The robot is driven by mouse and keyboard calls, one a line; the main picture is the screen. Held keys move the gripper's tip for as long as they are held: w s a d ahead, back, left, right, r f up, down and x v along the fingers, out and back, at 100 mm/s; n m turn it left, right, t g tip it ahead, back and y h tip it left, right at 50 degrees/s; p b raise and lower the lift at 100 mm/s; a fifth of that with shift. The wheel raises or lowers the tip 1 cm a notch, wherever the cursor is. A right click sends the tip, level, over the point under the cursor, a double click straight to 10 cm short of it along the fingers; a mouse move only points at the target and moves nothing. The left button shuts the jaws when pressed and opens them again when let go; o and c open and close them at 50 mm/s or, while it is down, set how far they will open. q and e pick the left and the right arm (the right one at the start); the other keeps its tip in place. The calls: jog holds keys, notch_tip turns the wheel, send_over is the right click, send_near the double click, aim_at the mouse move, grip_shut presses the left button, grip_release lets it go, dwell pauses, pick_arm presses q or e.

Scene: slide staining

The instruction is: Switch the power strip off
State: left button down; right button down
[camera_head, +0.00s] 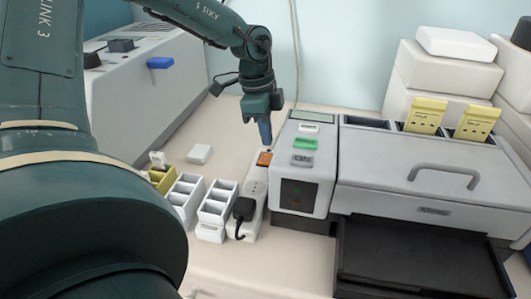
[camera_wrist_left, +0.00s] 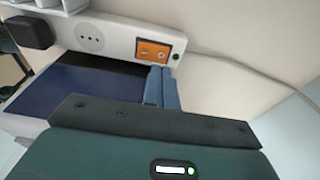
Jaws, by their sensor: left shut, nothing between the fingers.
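The white power strip (camera_head: 257,188) lies on the bench just left of the staining machine. Its orange rocker switch (camera_head: 264,158) is at the far end; the switch also shows in the left wrist view (camera_wrist_left: 153,50), with a line mark and a circle mark. A small green light (camera_wrist_left: 176,57) shows beside the switch. A black plug (camera_head: 243,209) sits in the strip's near end. My left gripper (camera_head: 265,138) points down over the switch end, shut and empty. Its blue fingertips (camera_wrist_left: 161,86) are close to the switch; I cannot tell whether they touch. My right gripper is not in view.
The staining machine (camera_head: 430,185) with a grey handle stands close on the right. White racks (camera_head: 216,203) and a yellow rack (camera_head: 162,181) stand left of the strip. A grey device (camera_head: 150,85) is at the back left. A cable (camera_wrist_left: 235,67) runs from the strip.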

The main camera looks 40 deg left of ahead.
aim_at(266, 154)
pick_arm(q)
jog(key=shift+r+p, duration=0.8)
jog(key=shift+r, duration=1.25)
jog(key=shift+r, duration=0.1)
